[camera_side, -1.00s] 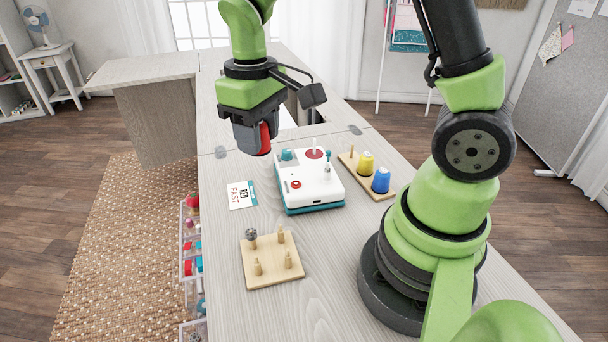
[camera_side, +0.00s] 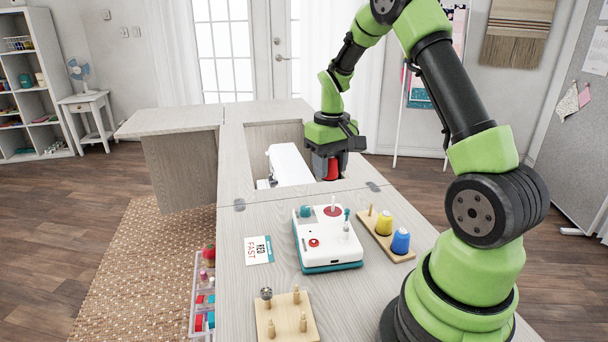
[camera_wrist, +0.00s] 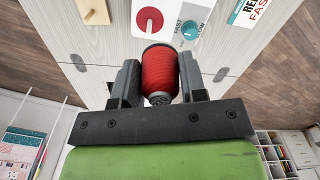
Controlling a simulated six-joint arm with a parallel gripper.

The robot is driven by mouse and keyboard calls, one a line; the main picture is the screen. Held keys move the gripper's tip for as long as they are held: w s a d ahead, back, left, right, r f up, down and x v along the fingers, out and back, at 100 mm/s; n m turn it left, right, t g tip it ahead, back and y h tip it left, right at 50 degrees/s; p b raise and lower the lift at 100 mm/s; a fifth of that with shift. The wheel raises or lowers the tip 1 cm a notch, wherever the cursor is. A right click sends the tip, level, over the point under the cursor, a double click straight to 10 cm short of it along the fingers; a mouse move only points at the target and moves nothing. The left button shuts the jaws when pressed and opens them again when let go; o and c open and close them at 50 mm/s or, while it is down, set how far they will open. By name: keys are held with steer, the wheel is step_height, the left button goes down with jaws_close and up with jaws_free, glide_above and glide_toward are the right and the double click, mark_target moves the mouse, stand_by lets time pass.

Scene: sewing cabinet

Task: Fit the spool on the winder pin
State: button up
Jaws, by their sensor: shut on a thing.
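My gripper (camera_side: 332,172) is shut on a red spool (camera_side: 333,167); in the wrist view the spool (camera_wrist: 160,70) sits between the two dark fingers of my gripper (camera_wrist: 160,82). It is held in the air at the back, beyond the winder and beside the cabinet's opening. The winder (camera_side: 316,241) is a white box with a teal base. Its thin pale pin (camera_side: 333,202) stands upright on a red disc (camera_side: 326,213), with no spool on it. In the wrist view, the winder's red disc (camera_wrist: 148,19) and teal speed dial (camera_wrist: 189,30) show past the spool.
A card (camera_side: 258,250) reading RED FAST lies left of the winder. A wooden rack (camera_side: 372,233) to its right holds a yellow spool (camera_side: 384,222) and a blue spool (camera_side: 400,241). A pegged board (camera_side: 289,321) is in front. A white machine (camera_side: 290,165) sits in the opening behind.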

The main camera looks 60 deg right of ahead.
steer(key=shift+s+d+f, duration=0.15)
steer(key=shift+d+f, duration=0.05)
steer(key=shift+d, duration=0.2)
steer(key=shift+s+d+f, duration=0.15)
steer(key=shift+d, duration=0.25)
steer(key=shift+f, duration=2)
steer(key=shift+f, duration=2.1)
stand_by(3.1)
